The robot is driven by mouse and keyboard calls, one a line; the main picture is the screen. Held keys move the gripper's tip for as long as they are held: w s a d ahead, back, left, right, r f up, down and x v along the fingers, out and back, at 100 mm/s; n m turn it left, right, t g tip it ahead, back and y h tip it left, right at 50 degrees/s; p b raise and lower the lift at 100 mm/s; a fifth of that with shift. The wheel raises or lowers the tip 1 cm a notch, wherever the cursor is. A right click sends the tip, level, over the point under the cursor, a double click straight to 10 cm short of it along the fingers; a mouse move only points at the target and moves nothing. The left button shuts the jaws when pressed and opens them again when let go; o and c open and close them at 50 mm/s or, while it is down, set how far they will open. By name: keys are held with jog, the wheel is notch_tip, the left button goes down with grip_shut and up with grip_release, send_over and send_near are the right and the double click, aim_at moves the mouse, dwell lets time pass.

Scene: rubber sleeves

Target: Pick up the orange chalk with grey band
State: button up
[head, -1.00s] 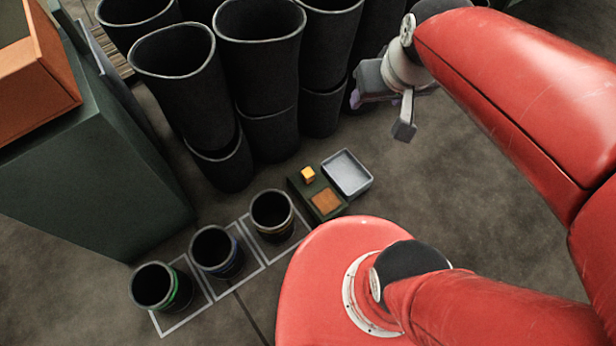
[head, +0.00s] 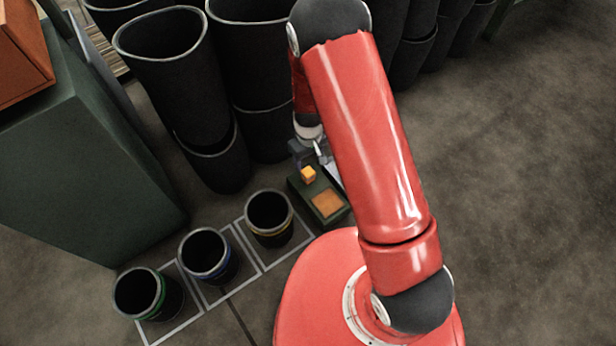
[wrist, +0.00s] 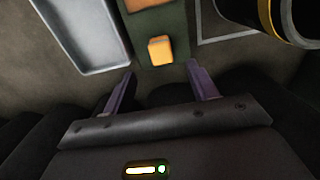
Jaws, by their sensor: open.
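A small orange block (head: 308,174), the likely chalk, sits on a dark green stand (head: 296,189). No grey band can be made out on it. In the wrist view the orange block (wrist: 160,50) lies just ahead of the fingertips, between their lines. My gripper (wrist: 161,72) is open and empty, its two purple-grey fingers apart on either side of the block's line. In the head view my gripper (head: 308,152) is just behind the block and partly hidden by my red arm.
A flat orange square (head: 327,203) lies on the same stand. A grey tray (wrist: 98,65) is beside the stand. Black pots with green (head: 140,293), blue (head: 208,254) and yellow (head: 270,217) bands stand in marked squares. Tall black sleeves (head: 178,85) stand behind.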

aim_at(308, 172)
notch_tip(308, 172, down, 9)
jog(key=shift+a+r+b, duration=0.1)
jog(key=shift+b, duration=0.8)
jog(key=c, duration=1.2)
jog(key=shift+o, duration=0.2)
jog(key=shift+r, duration=0.1)
notch_tip(308, 172, up, 20)
jog(key=p, duration=0.4)
